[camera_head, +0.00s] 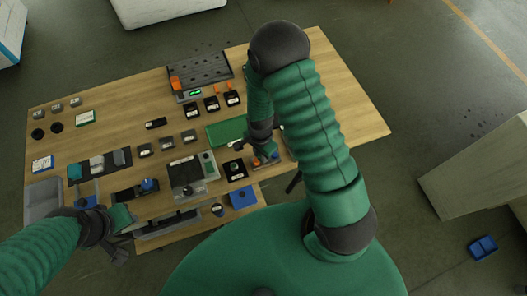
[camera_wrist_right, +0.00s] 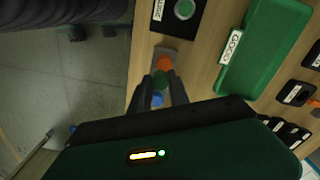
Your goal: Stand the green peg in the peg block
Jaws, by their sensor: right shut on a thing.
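The right gripper (camera_wrist_right: 160,84) is shut on the green peg (camera_wrist_right: 160,80), which shows between its fingertips in the right wrist view. The peg block (camera_wrist_right: 166,54) is a small grey-brown strip under the fingers, with an orange peg (camera_wrist_right: 165,63) on one side of the green one and a blue peg (camera_wrist_right: 157,99) on the other. The fingers hide much of the block, so I cannot tell how deep the green peg sits. In the head view the right gripper (camera_head: 264,157) is over the table's front edge area. My left gripper (camera_head: 120,238) is at the front left, its fingers unclear.
A green tray (camera_wrist_right: 264,45) with a white label lies beside the block. A black plate with a round green button (camera_wrist_right: 184,9) is close by. The wooden table (camera_head: 345,112) is bare at the right; a grey machine (camera_head: 190,174) and several small parts fill the middle.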

